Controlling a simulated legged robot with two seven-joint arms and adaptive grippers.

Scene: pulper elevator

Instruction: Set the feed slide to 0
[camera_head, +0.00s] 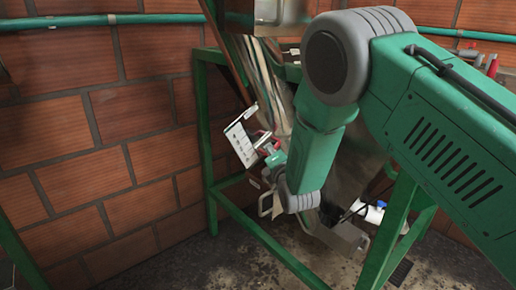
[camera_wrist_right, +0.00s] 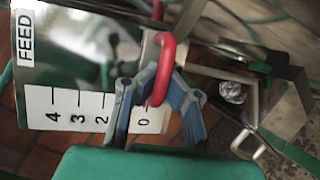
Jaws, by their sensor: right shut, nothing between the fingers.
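The feed slide has a red loop handle (camera_wrist_right: 167,68) on a metal bracket; in the wrist view it stands slightly right of the scale's 0 end. The white scale plate (camera_wrist_right: 66,100) shows 4, 3, 2 and 0; a finger covers the mark between 2 and 0. A FEED label (camera_wrist_right: 25,42) is at the upper left. My right gripper (camera_wrist_right: 162,72) is shut with nothing held, its fingertips at the red handle, overlapping it in the picture. In the head view, the plate (camera_head: 240,139) is left of my right gripper (camera_head: 267,144). My left gripper is not in view.
A green metal frame (camera_head: 211,160) stands around the machine, with brick walls (camera_head: 85,120) behind it. A metal box with a wire handle (camera_wrist_right: 275,105) is right of the slide. My right arm hides much of the machine. Floor at the lower left is clear.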

